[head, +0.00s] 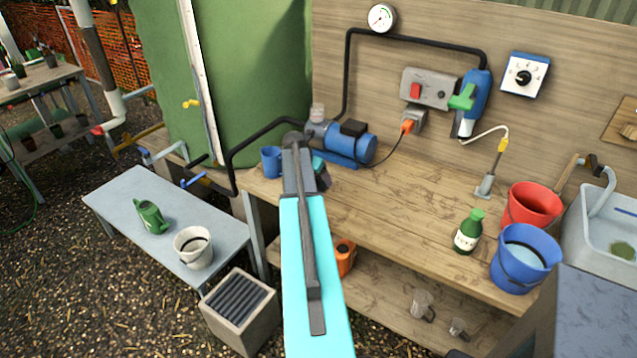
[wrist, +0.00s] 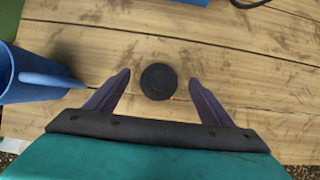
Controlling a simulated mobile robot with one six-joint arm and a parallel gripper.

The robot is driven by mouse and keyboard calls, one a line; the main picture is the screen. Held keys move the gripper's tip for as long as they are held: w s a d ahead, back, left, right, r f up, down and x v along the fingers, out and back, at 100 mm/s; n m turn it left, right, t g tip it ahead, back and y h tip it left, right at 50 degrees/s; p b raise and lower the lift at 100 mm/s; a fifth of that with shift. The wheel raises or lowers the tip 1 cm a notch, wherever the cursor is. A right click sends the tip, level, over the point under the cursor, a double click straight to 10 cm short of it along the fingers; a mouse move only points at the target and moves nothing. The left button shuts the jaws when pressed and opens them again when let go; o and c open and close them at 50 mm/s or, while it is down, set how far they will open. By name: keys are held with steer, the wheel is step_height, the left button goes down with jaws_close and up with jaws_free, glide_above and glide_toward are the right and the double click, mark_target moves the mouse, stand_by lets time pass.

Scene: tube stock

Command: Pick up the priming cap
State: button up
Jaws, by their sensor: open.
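The priming cap appears to be the round black disc (wrist: 158,81) lying flat on the wooden bench in the wrist view. My gripper (wrist: 160,83) is open, its two dark fingers pointing at the bench with one on each side of the disc in the picture. A gap of bare wood shows between the disc and each finger, and the height above the bench is hard to judge. In the head view my arm and wrist hide the disc and the fingertips.
A blue jug (head: 271,161) stands close on the left; it also shows in the wrist view (wrist: 28,78), its handle near the left finger. The blue pump (head: 345,143) sits just behind on the bench (head: 420,190). A black cable (wrist: 250,4) crosses the far edge of the wrist view.

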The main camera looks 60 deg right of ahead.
steer(key=shift+x, duration=1.15)
steer(key=c, duration=1.1)
steer(key=shift+r, duration=0.2)
steer(key=shift+a+r+b, duration=0.1)
steer(key=shift+r+b, duration=0.6)
steer(key=shift+r, duration=0.85)
steer(key=a+b, duration=0.1)
steer(key=a, duration=0.4)
steer(key=w+a+r+b, duration=0.1)
steer(key=a, duration=0.4)
steer(key=a+b, duration=0.2)
steer(key=a, duration=0.3)
steer(key=shift+w+a+r, duration=0.25)
steer(key=shift+w+a, duration=0.1)
steer(key=shift+w, duration=0.05)
